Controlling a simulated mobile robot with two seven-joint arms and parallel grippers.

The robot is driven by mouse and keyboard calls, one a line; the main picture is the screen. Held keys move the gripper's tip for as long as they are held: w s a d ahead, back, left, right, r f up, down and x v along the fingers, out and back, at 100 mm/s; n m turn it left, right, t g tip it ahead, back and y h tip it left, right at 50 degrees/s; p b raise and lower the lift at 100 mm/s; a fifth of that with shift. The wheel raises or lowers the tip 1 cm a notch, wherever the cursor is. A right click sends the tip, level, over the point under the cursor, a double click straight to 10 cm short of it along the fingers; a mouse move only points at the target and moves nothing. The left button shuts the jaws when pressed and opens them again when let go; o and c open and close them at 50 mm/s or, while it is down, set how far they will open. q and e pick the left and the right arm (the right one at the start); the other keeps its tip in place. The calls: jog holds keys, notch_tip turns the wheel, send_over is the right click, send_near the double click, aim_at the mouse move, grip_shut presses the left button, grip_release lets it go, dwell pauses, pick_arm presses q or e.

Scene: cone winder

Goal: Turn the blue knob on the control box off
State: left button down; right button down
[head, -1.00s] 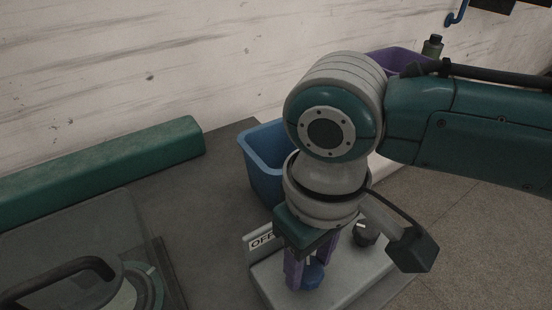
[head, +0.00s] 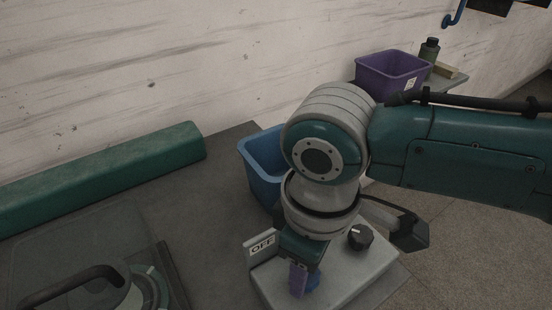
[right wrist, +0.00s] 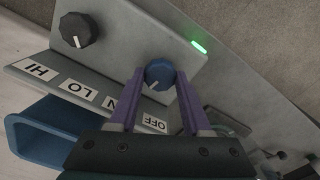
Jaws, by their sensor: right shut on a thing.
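The control box (head: 345,278) is a light grey box at the lower middle of the head view. Its blue knob (right wrist: 160,72) shows in the right wrist view between my purple fingers, with a white pointer mark on the lower-left of its face. In the head view the blue knob (head: 313,281) is partly hidden by my fingers. My right gripper (right wrist: 157,76) is shut on the blue knob from above. An OFF label (right wrist: 154,123) lies below the knob in the right wrist view, and an OFF plate (head: 262,246) stands at the box's edge. My left gripper is not in view.
A black knob (right wrist: 80,29) sits beside the blue one on the box. A green light (right wrist: 199,47) is lit. A blue bin (head: 262,172) stands close behind the box. A purple bin (head: 388,76) is farther back. A dark handle (head: 65,285) is at lower left.

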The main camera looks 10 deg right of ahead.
jog(key=n+p, duration=0.1)
jog(key=n, duration=0.3)
jog(key=shift+r+n, duration=0.1)
jog(key=shift+n, duration=0.2)
jog(key=n+p, duration=0.1)
jog(key=n, duration=0.2)
jog(key=shift+n, duration=1)
jog(key=shift+c, duration=1.8)
grip_release()
